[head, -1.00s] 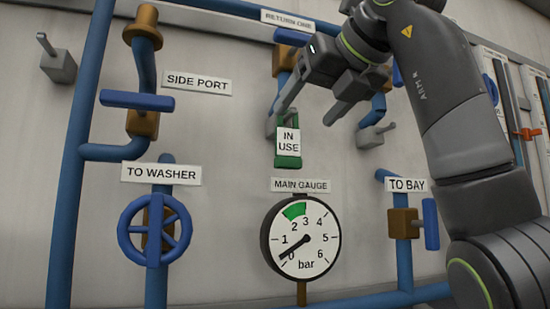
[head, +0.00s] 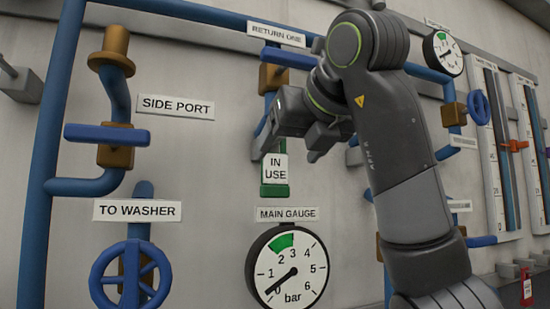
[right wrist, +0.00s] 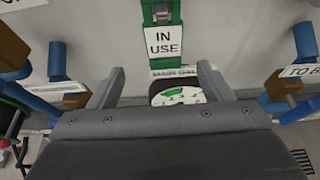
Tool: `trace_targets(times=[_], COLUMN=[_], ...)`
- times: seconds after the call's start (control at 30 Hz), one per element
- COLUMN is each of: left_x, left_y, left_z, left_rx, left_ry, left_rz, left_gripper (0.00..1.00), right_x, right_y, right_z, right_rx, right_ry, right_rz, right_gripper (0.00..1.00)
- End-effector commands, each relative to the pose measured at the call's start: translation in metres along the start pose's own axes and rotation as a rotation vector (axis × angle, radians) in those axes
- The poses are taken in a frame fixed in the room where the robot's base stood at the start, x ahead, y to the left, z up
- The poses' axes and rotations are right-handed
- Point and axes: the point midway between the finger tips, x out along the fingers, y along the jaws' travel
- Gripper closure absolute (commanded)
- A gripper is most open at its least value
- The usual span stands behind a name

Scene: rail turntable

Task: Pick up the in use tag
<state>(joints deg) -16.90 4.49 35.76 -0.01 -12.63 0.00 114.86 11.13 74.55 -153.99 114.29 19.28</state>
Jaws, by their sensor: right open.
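The in use tag (head: 274,172) is a green tag with a white label reading "IN USE". In the head view it hangs on the wall above the main gauge, its top partly hidden by my right gripper. My right gripper (head: 288,155) is open and empty, its fingers close to the tag's upper part. In the right wrist view the tag (right wrist: 163,38) shows at the top middle, ahead of and between the two open fingers (right wrist: 160,80). I cannot tell whether a finger touches it. My left gripper is not in view.
The main gauge (head: 286,268) sits below the tag. A blue side-port lever (head: 107,135) and a blue handwheel (head: 130,276) are at the left. A blue handle (head: 290,57) is above my gripper. Bare wall lies left of the tag.

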Motion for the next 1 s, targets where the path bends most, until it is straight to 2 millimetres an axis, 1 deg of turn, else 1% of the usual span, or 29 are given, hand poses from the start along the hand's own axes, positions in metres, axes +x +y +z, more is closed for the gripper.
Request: trace_targets(times=[0.03,0.1,0.2,0.37,0.47,0.6,0.73,0.83,1.0], left_x=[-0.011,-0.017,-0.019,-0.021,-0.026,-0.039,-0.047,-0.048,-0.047], left_y=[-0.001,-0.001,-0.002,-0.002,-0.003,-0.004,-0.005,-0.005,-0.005], left_z=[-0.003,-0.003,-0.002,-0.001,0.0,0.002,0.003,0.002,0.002], left_rx=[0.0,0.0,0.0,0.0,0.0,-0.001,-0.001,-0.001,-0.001], left_ry=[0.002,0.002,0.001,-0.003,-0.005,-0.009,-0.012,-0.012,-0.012], left_rz=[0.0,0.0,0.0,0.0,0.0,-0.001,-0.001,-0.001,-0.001], left_gripper=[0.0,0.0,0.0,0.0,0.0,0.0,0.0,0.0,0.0], right_x=[0.01,0.02,0.034,0.044,0.051,0.069,0.086,0.093,0.095], right_y=[0.0,0.0,0.0,0.0,-0.002,-0.006,-0.006,-0.006,-0.006], right_z=[0.003,0.003,0.001,-0.001,-0.001,-0.004,-0.006,-0.007,-0.008], right_rx=[0.001,0.001,0.002,0.0,0.001,0.002,0.001,0.001,0.0], right_ry=[0.006,0.005,0.004,0.003,0.003,0.005,0.004,0.003,0.001], right_rz=[0.001,0.002,0.001,0.001,0.001,0.002,0.002,0.0,0.0], right_gripper=[0.27,0.27,0.27,0.27,0.27,0.27,0.27,0.27,0.27])
